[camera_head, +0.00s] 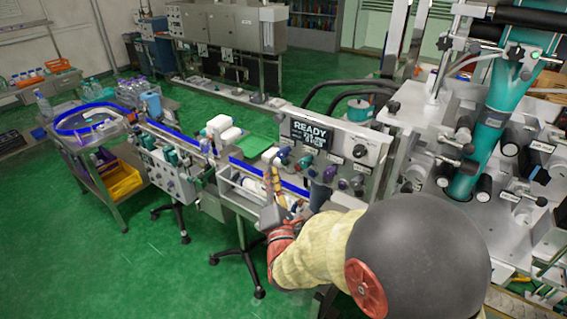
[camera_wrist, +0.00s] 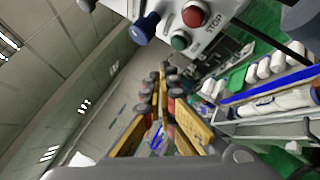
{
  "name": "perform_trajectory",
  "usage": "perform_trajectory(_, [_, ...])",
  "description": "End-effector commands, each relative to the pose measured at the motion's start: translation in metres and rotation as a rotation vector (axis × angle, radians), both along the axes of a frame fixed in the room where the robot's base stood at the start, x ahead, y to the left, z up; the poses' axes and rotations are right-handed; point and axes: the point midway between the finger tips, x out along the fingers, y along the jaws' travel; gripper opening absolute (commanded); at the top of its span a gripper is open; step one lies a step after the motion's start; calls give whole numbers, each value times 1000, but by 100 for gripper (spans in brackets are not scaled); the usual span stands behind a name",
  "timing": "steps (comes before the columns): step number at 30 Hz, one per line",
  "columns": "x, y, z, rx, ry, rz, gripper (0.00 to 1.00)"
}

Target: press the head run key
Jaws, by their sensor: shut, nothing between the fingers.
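In the wrist view a light control plate carries a green button (camera_wrist: 180,41) and a red button (camera_wrist: 193,14), with a STOP label beside the red one. The label by the green button is too small to read, so I cannot confirm it is the head run key. My gripper (camera_wrist: 162,80) is shut and empty, its yellow fingers close together, below and apart from the buttons. In the head view my gripper (camera_head: 272,178) is over the conveyor front, left of the control panel (camera_head: 345,139). My arm hides part of the panel's lower front.
A READY display (camera_head: 311,133) is on the panel. A blue knob (camera_wrist: 144,27) stands out left of the green button. White bottles (camera_wrist: 270,64) line the conveyor. The sleeve machine (camera_head: 490,130) stands right; a round table (camera_head: 92,122) stands left. Green floor is open at front left.

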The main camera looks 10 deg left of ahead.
Motion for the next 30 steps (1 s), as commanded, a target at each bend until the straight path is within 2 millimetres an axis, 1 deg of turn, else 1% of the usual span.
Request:
perform_trajectory(3, [10, -5, -1, 0, -1, -3, 0])
perform_trajectory(8, [15, -6, -1, -1, 0, -2, 0])
perform_trajectory(30, [16, -7, 0, -1, 0, -2, 0])
